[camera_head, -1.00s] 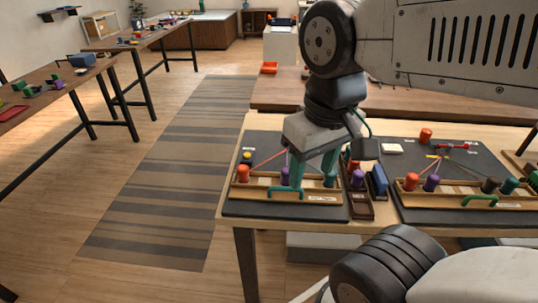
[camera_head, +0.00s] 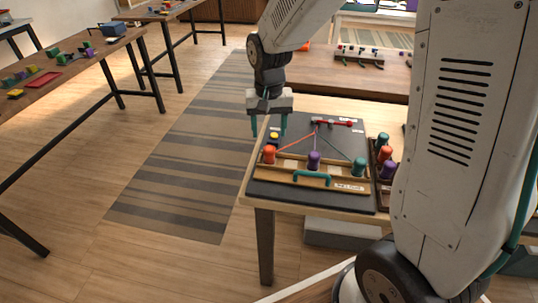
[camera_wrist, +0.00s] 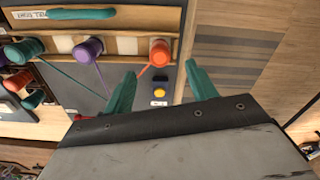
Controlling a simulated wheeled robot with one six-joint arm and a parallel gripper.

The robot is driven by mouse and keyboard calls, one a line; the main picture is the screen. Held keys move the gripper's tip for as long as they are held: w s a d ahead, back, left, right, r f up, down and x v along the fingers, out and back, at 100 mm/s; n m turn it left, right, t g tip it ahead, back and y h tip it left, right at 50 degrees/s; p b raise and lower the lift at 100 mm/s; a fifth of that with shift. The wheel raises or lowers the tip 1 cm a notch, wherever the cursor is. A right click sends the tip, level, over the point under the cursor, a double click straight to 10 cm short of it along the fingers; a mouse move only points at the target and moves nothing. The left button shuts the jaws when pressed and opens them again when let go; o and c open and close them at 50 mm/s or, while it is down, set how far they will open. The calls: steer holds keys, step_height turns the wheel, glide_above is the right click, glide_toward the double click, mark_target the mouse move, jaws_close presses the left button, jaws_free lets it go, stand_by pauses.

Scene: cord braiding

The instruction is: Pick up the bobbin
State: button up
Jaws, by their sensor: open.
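Three bobbins stand in a row on a wooden rack (camera_head: 335,184) on the black board: orange (camera_head: 269,154) at left, purple (camera_head: 314,160) in the middle, teal (camera_head: 360,167) at right. Cords run from them towards a red piece (camera_head: 330,122) at the board's back. My gripper (camera_head: 269,132) is open and empty above the board's left edge, close to the orange bobbin. In the wrist view the orange bobbin (camera_wrist: 160,53) lies just beyond the gap between my fingertips (camera_wrist: 159,72), apart from them. The purple (camera_wrist: 88,50) and teal (camera_wrist: 25,50) bobbins are left of it.
A yellow button (camera_head: 274,136) sits behind the orange bobbin. A teal handle (camera_head: 311,178) is at the rack's front. More bobbins (camera_head: 385,155) stand in a dark holder at the right, near my arm. Open floor with a striped rug (camera_head: 190,150) lies left of the table.

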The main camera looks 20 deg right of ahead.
mark_target(269, 148)
steer(key=f, duration=0.8)
steer(key=shift+w+d+f, duration=0.15)
steer(key=shift+w+f, duration=0.15)
steer(key=shift+f, duration=0.05)
steer(key=c, duration=1.1)
